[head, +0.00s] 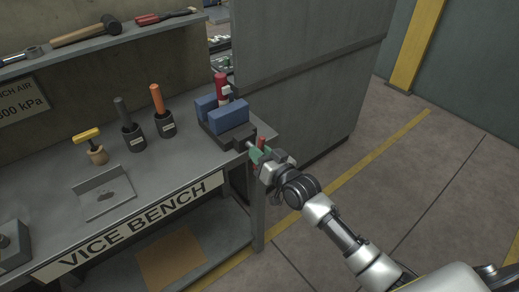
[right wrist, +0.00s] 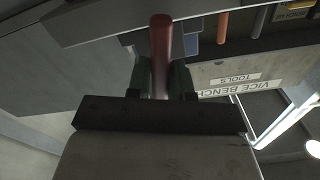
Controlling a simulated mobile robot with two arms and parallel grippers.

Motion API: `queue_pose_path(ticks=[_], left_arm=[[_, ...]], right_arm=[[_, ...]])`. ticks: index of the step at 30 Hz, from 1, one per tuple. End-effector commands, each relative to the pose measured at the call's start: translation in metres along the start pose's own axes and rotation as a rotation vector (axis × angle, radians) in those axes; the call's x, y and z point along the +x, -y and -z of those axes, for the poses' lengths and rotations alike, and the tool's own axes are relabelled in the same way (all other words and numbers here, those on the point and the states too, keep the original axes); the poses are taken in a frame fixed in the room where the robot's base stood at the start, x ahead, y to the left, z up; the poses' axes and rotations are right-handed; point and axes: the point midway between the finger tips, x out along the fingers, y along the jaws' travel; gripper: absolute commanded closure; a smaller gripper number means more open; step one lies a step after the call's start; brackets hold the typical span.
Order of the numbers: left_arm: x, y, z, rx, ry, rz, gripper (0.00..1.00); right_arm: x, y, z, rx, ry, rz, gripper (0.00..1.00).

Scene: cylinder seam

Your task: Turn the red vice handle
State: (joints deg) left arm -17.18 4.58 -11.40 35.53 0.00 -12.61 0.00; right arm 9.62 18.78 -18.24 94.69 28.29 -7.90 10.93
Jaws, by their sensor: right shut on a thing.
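The blue-jawed vice (head: 228,117) sits on the right corner of the bench, with a red cylinder (head: 221,86) standing upright between its jaws. The red vice handle (head: 261,143) is at the vice's front end, just past the bench edge, mostly hidden by my gripper. My right gripper (head: 259,155) is shut on the red handle. In the right wrist view the red handle (right wrist: 161,55) runs up between the two dark green fingers. My left gripper is not in view.
The bench top (head: 160,185) holds an orange-handled tool (head: 157,98), a dark-handled tool (head: 122,112), a yellow-handled tool (head: 87,135) and a metal bracket (head: 104,195). A shelf (head: 100,43) with a hammer is above. A grey partition (head: 300,80) stands behind the vice. Floor at right is clear.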

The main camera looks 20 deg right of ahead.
Motion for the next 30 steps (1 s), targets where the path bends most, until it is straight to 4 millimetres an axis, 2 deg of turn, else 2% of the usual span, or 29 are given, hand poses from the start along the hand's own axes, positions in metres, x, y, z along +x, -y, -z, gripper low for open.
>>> queue_pose_path(ticks=[10,30], left_arm=[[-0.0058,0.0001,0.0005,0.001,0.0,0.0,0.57],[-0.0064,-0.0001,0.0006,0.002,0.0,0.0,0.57]], right_arm=[[0.0001,-0.0006,0.0004,0.157,-0.001,0.0,1.0],[0.0002,-0.0008,0.0011,0.189,-0.003,0.0,1.0]])
